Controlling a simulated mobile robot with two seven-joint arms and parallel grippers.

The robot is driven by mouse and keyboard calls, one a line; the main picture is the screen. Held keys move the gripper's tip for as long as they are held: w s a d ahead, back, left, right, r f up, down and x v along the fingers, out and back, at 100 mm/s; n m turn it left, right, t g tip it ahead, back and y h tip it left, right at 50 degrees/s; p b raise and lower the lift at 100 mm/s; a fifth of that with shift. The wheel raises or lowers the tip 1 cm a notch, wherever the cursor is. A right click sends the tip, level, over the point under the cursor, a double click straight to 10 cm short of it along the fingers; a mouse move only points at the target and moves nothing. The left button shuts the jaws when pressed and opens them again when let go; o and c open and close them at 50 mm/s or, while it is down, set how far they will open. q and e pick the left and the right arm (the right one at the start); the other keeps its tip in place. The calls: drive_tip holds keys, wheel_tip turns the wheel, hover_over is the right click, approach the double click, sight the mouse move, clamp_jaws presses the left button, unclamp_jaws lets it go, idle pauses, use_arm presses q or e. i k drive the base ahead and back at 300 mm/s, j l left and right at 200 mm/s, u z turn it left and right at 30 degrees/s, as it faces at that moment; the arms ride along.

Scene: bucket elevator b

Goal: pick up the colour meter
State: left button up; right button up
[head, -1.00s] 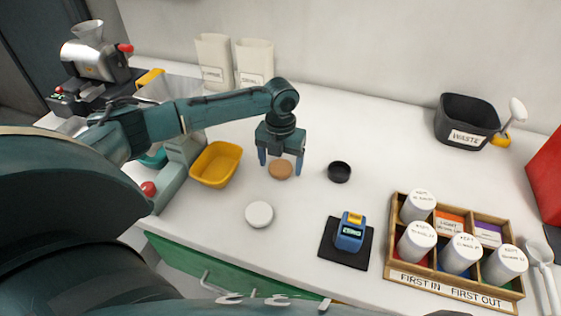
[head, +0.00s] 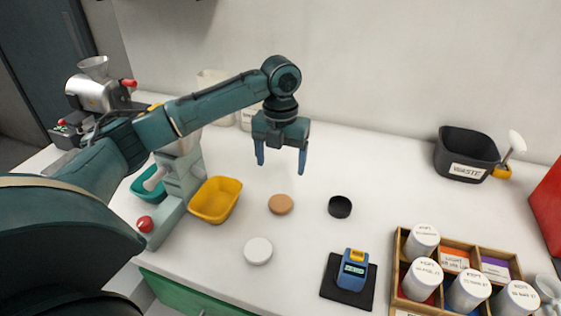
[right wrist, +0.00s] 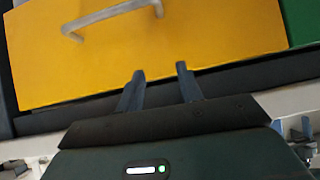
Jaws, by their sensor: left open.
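The colour meter (head: 353,270) is a small blue device with a yellow top and a lit display. It stands on a dark square mat (head: 338,293) near the front of the white counter, left of the wooden rack. My left gripper (head: 281,168) is open and empty, pointing down above the counter, behind and to the left of the meter. My right gripper (right wrist: 160,75) shows in the right wrist view, its two fingers apart with nothing seen between them, in front of a yellow drawer front.
A tan disc (head: 281,204), a white disc (head: 258,251) and a black round dish (head: 340,207) lie on the counter. A yellow tub (head: 215,200) stands left. The wooden rack (head: 399,245) holds several white jars. A black waste bin (head: 466,153) stands at the back right.

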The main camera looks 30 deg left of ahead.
sight(351, 276)
drive_tip(key=k, duration=1)
